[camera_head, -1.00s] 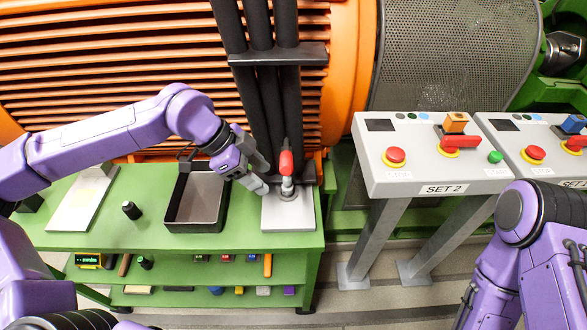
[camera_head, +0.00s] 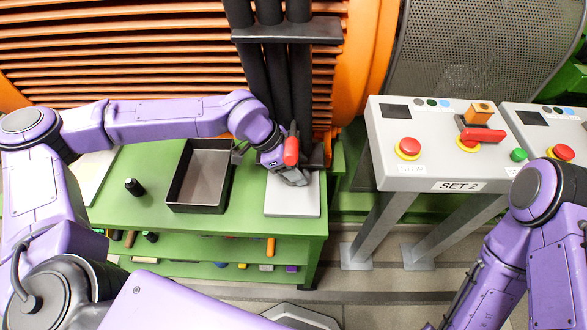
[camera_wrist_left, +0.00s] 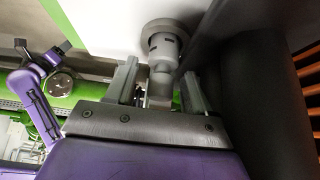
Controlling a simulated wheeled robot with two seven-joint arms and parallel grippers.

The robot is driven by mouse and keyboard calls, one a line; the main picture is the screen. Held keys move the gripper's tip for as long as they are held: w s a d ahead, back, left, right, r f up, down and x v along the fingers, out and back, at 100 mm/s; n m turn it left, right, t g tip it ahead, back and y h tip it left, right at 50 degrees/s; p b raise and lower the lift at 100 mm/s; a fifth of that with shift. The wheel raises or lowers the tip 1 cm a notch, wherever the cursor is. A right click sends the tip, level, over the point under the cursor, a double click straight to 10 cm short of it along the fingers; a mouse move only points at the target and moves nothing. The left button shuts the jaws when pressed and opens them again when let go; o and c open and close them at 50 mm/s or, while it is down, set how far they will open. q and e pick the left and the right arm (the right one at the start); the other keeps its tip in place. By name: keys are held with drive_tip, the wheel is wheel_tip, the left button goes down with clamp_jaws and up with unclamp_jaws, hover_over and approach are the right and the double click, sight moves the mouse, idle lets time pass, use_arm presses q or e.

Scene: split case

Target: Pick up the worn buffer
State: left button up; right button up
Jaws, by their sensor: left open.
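My left gripper (camera_head: 292,178) is open at the red-handled metal fixture (camera_head: 291,150) over a pale plate (camera_head: 293,204). In the left wrist view its two fingers (camera_wrist_left: 158,88) stand on either side of the fixture's grey stem, below a slotted grey collar (camera_wrist_left: 164,45); I cannot tell whether they touch it. A small black cylinder (camera_head: 134,187) stands on the green bench, left of the tray. No label shows which piece is the worn buffer. My right arm is at the right edge; its gripper is out of the picture.
A black-rimmed tray (camera_head: 170,190) sits on the green bench (camera_head: 240,222), with tools and small parts on shelves below. Thick black pipes (camera_head: 275,85) rise close behind the gripper. The SET 2 control panel (camera_head: 388,178) stands to the right.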

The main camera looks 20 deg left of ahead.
use_arm(q)
clamp_jaws()
